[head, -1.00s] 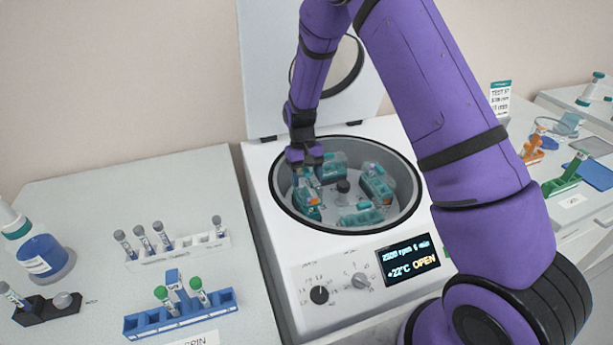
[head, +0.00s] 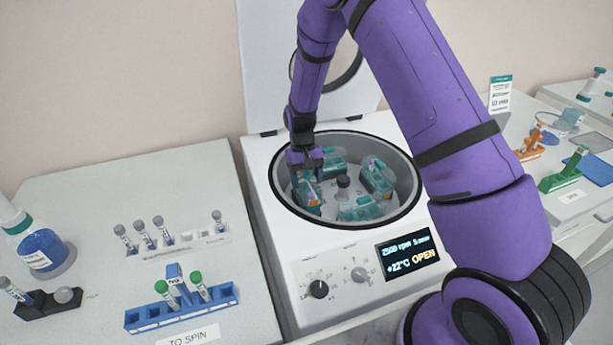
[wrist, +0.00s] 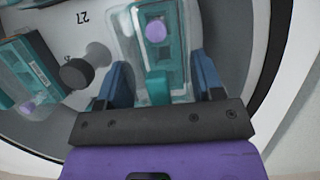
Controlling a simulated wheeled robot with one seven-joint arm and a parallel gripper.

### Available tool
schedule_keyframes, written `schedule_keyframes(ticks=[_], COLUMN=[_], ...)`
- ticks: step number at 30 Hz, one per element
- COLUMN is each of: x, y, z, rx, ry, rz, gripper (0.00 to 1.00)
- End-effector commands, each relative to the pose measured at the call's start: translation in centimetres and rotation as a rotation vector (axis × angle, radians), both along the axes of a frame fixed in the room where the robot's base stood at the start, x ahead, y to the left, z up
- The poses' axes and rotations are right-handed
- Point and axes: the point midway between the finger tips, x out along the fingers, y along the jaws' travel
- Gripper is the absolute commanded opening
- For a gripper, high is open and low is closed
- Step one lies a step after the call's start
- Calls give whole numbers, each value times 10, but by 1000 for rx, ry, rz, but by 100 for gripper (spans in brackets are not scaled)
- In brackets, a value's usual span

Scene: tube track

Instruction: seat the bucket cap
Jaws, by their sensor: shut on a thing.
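My gripper (head: 305,166) reaches down into the open centrifuge bowl at its left side. In the wrist view my gripper (wrist: 162,82) has its two blue fingers on either side of the teal tab of a clear bucket cap (wrist: 157,88) and is shut on it. The cap lies over a teal bucket (wrist: 178,50) holding a purple-topped tube (wrist: 156,31). I cannot tell whether the cap is fully down on the bucket's rim. In the head view this bucket (head: 309,196) is partly hidden by my gripper.
Other teal buckets sit at the back (head: 332,160), right (head: 376,178) and front (head: 360,208) of the rotor, around a dark hub (head: 343,182). The bowl rim (head: 417,190) surrounds them. The raised lid (head: 262,70) stands behind. A blue tube rack (head: 150,318) is on the left bench.

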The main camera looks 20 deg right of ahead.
Motion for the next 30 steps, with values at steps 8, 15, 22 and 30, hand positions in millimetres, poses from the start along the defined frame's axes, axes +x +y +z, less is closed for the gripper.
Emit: schedule_keyframes(ticks=[8, 15, 22, 30], x=[0, 0, 0, 0], y=[0, 0, 0, 0], z=[-1, -3, -10, -18], rx=[0, 0, 0, 0], ry=[-1, -1, -1, 0], rz=[0, 0, 0, 0], gripper=[38, 38, 38, 38])
